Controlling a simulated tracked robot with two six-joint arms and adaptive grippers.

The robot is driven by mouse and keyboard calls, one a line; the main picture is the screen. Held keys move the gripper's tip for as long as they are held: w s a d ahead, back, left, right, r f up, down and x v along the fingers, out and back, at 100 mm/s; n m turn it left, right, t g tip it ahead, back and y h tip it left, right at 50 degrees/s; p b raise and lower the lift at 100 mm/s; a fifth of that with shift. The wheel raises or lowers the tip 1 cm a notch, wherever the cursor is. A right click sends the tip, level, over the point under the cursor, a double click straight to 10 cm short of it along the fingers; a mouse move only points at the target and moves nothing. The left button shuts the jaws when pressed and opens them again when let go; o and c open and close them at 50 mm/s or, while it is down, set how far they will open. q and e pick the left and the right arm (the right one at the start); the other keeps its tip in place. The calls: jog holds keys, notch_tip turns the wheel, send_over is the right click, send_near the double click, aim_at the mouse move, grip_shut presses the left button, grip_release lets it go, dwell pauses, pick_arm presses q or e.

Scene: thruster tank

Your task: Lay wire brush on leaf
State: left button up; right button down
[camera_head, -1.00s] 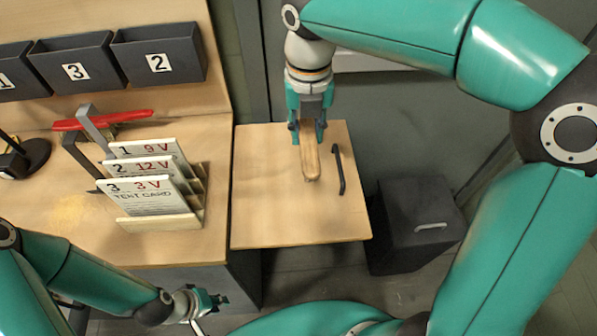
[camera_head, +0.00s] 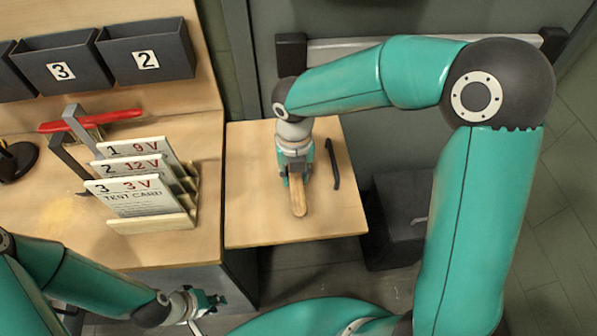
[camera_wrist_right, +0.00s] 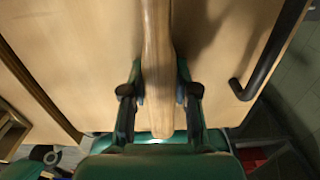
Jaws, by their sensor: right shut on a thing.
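The wire brush shows as a wooden handle (camera_head: 299,197) over the leaf (camera_head: 270,226), a light wooden flap beside the bench. My right gripper (camera_head: 296,178) is shut on the brush, with a finger on each side of the wood. In the right wrist view the brush (camera_wrist_right: 157,60) runs lengthwise between the fingertips (camera_wrist_right: 159,92). Its bristles are hidden, and I cannot tell whether it touches the leaf. My left gripper (camera_head: 208,303) is low at the left, away from the leaf; its fingers are too small to judge.
A black bar handle (camera_head: 332,163) stands on the leaf's right side. On the bench are a rack of test cards (camera_head: 130,180) and a red-handled tool (camera_head: 90,121). Numbered bins (camera_head: 148,50) hang behind. A dark box (camera_head: 395,220) stands right of the leaf. The leaf's front left is bare.

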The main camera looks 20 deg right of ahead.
jog(key=shift+f, duration=0.15)
jog(key=c, duration=0.9)
grip_release()
jog(key=shift+r, duration=0.2)
notch_tip(320, 180, up, 12)
jog(key=shift+p, duration=0.4)
